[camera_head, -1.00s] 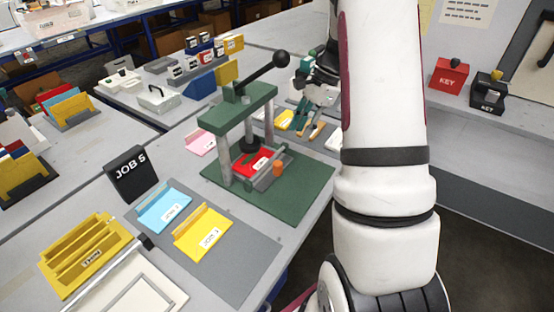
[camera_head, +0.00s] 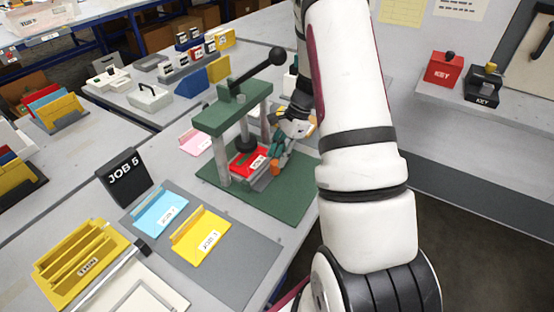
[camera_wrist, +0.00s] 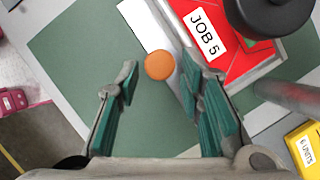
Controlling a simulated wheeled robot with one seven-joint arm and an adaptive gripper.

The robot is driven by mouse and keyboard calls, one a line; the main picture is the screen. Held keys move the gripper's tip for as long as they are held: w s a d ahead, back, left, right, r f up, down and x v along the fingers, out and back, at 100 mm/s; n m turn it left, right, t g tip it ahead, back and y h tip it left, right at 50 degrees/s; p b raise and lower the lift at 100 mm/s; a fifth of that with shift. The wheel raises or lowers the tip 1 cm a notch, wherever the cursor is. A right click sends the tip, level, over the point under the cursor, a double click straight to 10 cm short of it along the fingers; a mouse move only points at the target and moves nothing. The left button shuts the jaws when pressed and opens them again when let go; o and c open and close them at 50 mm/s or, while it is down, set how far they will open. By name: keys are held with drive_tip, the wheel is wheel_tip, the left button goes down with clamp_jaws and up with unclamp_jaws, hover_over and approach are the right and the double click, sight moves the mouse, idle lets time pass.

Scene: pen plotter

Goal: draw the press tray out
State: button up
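The press (camera_head: 232,115) is a green frame on a green base plate, with a black-knobbed lever at the top. Its grey tray (camera_head: 262,182) sits low between the posts and bears a red "JOB 5" piece (camera_head: 247,160), which also shows in the wrist view (camera_wrist: 228,50). An orange knob (camera_wrist: 159,66) stands at the tray's front and shows small in the head view (camera_head: 275,169). My gripper (camera_wrist: 158,76) is open, its green-padded fingers on either side of the knob, with gaps visible. In the head view my gripper (camera_head: 283,150) is beside the press's right side, partly hidden by my arm.
Blue (camera_head: 160,212) and yellow (camera_head: 203,235) pieces lie on a grey mat in front of the press, near a black "JOB 5" sign (camera_head: 123,178). A yellow rack (camera_head: 80,265) stands at lower left. A press post (camera_wrist: 285,98) is close to my right finger in the wrist view.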

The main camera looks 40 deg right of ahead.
drive_tip(key=shift+x, duration=1.15)
clamp_jaws()
drive_tip(key=s+d, duration=0.1)
drive_tip(key=s, duration=0.3)
drive_tip(key=s+d+p, duration=0.1)
drive_tip(key=s+d, duration=0.1)
drive_tip(key=s, duration=0.2)
drive_tip(key=s+d+p, duration=0.1)
drive_tip(key=s, duration=0.3)
drive_tip(key=shift+s+d, duration=0.35)
drive_tip(key=shift+s, duration=0.05)
unclamp_jaws()
drive_tip(key=v, duration=1.2)
